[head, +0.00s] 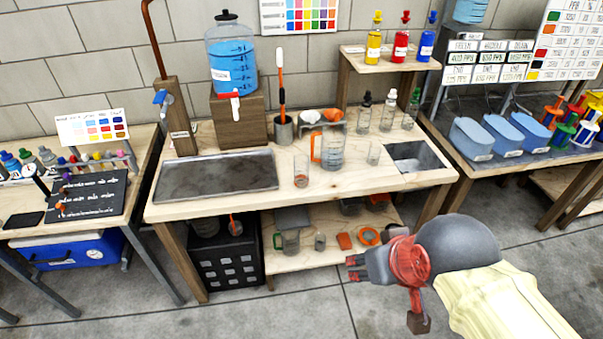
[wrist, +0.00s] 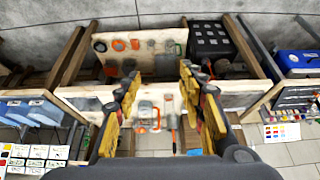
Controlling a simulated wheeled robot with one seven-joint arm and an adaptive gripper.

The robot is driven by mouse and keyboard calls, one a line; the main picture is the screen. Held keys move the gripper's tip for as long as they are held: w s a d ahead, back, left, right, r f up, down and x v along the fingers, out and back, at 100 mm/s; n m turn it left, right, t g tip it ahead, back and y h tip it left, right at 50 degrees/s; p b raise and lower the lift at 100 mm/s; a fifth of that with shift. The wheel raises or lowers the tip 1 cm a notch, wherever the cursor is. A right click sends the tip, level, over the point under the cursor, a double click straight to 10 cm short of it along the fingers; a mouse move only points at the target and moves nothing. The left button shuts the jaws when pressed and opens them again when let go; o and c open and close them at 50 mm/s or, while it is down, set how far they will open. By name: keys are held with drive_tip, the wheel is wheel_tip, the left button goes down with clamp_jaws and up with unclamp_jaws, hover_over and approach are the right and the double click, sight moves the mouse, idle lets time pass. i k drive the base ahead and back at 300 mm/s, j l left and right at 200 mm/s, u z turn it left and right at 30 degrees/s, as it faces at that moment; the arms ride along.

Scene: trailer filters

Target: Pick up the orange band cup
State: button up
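A clear cup with an orange band (head: 301,172) low on its side stands upright on the wooden bench (head: 215,208), right of the grey sink and left of a clear jug (head: 331,155) with an orange handle. My gripper (head: 354,268) is in front of the bench, lower than its top and to the right of the cup, well apart from it. In the wrist view the gripper (wrist: 158,78) has its two yellow-padded fingers spread with nothing held between them.
Another clear cup (head: 374,153) stands right of the jug. A brush holder (head: 284,131) and a blue water dispenser (head: 232,65) stand behind. The lower shelf (head: 300,257) holds a mug and orange rings. A black crate (head: 226,262) sits beside it. Floor in front is clear.

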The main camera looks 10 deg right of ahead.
sight(300, 161)
drive_tip(key=i+j, duration=0.1)
drive_tip(key=j, duration=0.3)
drive_tip(key=i+j, duration=0.15)
drive_tip(key=j, duration=0.25)
drive_tip(key=i+j, duration=0.1)
drive_tip(key=j, duration=0.35)
drive_tip(key=i+j+z, duration=0.1)
drive_tip(key=j, duration=0.3)
drive_tip(key=i+j, duration=0.15)
drive_tip(key=j, duration=0.25)
drive_tip(key=i+j, duration=0.1)
drive_tip(key=j, duration=0.3)
drive_tip(key=i+l, duration=0.15)
drive_tip(key=i+z, duration=0.05)
drive_tip(key=i, duration=0.05)
